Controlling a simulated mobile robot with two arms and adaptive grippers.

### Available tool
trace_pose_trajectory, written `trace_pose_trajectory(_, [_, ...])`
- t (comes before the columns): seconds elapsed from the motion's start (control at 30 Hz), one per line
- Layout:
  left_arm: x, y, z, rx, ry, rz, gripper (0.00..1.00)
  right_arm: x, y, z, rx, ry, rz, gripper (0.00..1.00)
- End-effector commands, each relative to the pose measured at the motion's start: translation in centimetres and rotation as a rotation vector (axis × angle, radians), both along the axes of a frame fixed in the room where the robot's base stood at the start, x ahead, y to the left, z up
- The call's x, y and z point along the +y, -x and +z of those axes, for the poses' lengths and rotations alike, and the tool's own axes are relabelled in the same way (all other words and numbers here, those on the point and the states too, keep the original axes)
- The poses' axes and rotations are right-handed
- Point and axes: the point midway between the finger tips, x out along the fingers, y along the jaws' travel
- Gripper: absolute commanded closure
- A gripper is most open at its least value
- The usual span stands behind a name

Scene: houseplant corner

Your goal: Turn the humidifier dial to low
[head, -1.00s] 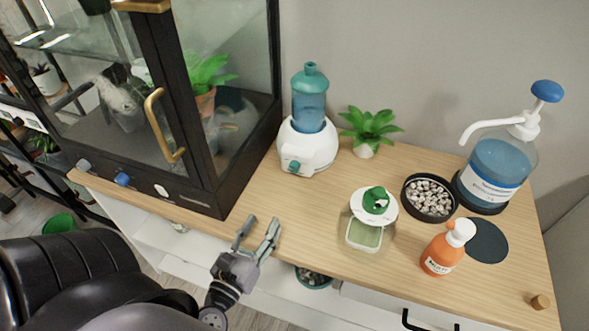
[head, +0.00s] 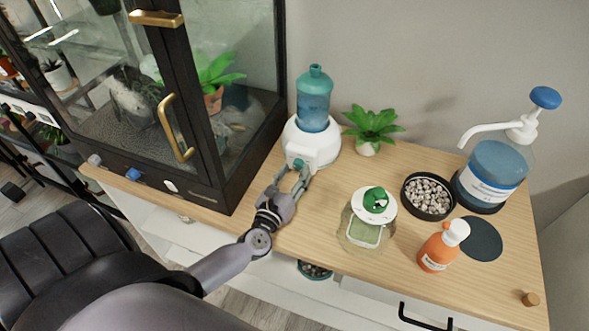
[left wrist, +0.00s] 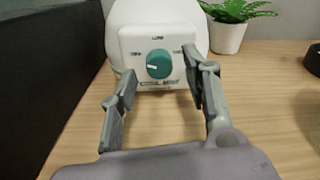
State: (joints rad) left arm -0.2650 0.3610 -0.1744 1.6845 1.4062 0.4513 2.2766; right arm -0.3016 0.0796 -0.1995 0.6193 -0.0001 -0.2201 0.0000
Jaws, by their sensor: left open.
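The humidifier (head: 312,146) is a white rounded base with a blue-teal water bottle on top, standing on the wooden cabinet top. Its teal round dial (left wrist: 159,64) sits on a white front panel in the left wrist view; its white mark points left. Small labels stand around the dial, too blurred to read surely. The dial also shows in the head view (head: 298,163). My left gripper (head: 293,174) is open just in front of the dial, one finger on either side of it in the picture; I see no clear contact. My right gripper is not in view.
A glass terrarium cabinet (head: 226,130) stands close on the left. A small potted plant (head: 371,126) is right of the humidifier. Farther right are a lidded jar (head: 366,230), a pebble bowl (head: 428,196), an orange bottle (head: 437,252) and a large pump bottle (head: 492,174).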

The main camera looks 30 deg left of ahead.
Motion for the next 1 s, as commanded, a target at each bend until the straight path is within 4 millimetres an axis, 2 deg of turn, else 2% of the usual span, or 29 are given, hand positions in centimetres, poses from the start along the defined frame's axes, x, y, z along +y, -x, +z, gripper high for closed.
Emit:
trace_pose_trajectory(0.13, [0.15, -0.8, 0.04, 0.0, -0.001, -0.001, 0.56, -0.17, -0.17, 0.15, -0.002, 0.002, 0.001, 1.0])
trace_pose_trajectory(0.4, [0.19, -0.86, -0.01, 0.001, -0.001, 0.0, 0.56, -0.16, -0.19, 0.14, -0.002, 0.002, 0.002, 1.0])
trace_pose_trajectory(1.0, [0.19, -0.83, -0.01, 0.0, -0.001, 0.0, 0.96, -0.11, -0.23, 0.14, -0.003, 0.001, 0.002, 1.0])
